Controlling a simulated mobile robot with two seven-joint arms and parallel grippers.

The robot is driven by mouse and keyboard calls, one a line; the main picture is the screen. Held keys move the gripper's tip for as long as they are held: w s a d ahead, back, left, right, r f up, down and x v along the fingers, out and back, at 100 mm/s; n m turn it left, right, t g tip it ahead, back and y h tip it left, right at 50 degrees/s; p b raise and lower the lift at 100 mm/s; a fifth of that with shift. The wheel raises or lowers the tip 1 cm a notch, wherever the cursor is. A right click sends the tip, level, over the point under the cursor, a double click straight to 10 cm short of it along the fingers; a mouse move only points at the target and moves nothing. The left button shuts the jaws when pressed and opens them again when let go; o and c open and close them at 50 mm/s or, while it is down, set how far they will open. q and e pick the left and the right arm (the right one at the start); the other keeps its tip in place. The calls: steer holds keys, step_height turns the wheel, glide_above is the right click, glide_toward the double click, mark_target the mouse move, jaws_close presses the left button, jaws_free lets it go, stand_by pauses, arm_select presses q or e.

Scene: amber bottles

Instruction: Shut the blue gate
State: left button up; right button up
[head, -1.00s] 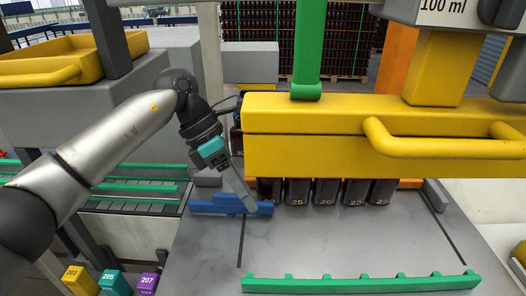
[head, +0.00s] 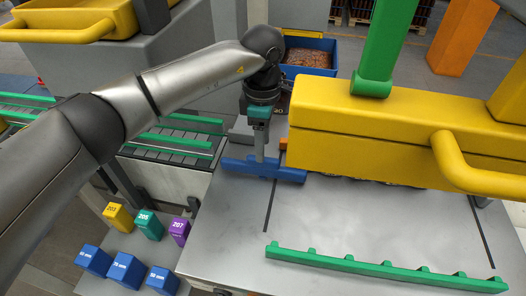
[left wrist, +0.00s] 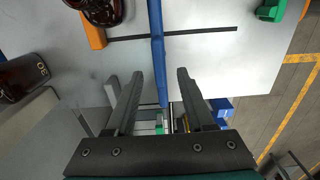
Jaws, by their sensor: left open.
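The blue gate (head: 286,174) is a low blue bar at the left back of the grey table, beside the yellow machine body. It crosses the back end of a dark slot line (head: 271,210). My left gripper (head: 261,158) points down over the gate's middle. In the left wrist view my open left gripper (left wrist: 160,74) has one finger on each side of the blue bar (left wrist: 156,35). I cannot tell whether the fingers touch it. My right gripper is in neither view.
The yellow housing (head: 380,130) with its handle hangs over the table's right side. A green toothed rail (head: 380,270) lies along the front. Amber bottles stand close by, one marked 30 (left wrist: 22,78), near an orange block (left wrist: 95,30). Free tabletop lies between gate and rail.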

mark_target(263, 166)
arm_select(q)
steer(key=shift+f, duration=2.2)
jaws_close()
